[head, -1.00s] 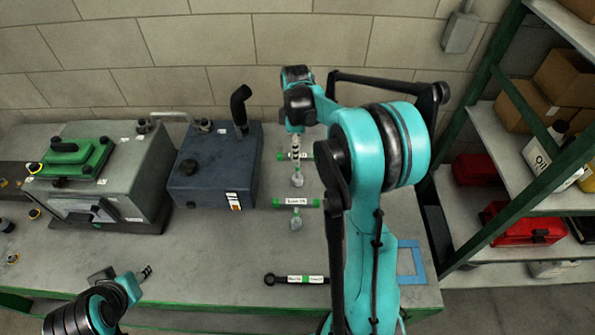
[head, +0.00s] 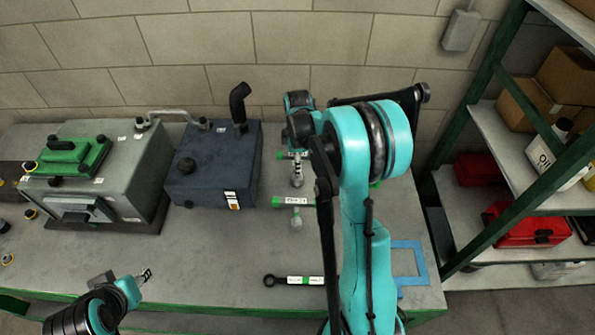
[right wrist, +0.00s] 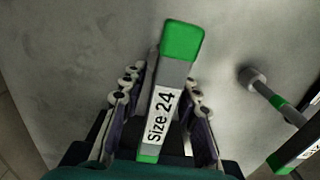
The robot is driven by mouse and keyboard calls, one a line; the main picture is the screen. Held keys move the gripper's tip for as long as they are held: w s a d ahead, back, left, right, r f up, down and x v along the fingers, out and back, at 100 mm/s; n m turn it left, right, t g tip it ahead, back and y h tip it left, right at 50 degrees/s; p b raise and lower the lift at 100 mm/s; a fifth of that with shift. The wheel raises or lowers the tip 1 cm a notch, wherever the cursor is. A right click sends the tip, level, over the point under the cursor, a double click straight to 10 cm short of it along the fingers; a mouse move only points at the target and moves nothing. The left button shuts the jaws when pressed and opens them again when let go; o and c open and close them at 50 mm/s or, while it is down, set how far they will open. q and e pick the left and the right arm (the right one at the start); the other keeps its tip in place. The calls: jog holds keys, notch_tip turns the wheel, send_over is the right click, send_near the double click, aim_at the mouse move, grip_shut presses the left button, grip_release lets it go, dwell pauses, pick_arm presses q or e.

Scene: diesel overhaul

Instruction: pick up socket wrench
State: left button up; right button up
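My right gripper (head: 297,172) points down over the labelled tools at the table's middle right. In the right wrist view its fingers (right wrist: 164,92) stand open on both sides of a socket wrench with a green end and a "Size 24" label (right wrist: 163,110). A gap shows on the left side; contact on the right is unclear. A second labelled green tool (head: 293,201) lies in front of the gripper in the head view. A tool with a ring end (head: 270,280) lies nearer the front edge. My left gripper (head: 146,275) is at the lower left, its finger state unclear.
A dark blue tank (head: 212,165) and a grey machine with a green top (head: 100,180) stand on the table to the left. A blue taped square (head: 420,262) is at the right. A shelf (head: 480,190) with red cases stands beyond the table's right end.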

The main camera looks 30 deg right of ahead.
grip_shut()
jog(key=shift+r, duration=0.1)
jog(key=shift+r, duration=0.25)
notch_tip(320, 180, up, 4)
jog(key=shift+p, duration=0.7)
jog(key=s+a+r+p, duration=0.1)
jog(key=s+r+p, duration=0.1)
jog(key=s+r, duration=0.4)
jog(key=s, duration=0.5)
jog(key=shift+s+a+r, duration=0.15)
jog(key=shift+s+r, duration=0.05)
jog(key=shift+s, duration=0.1)
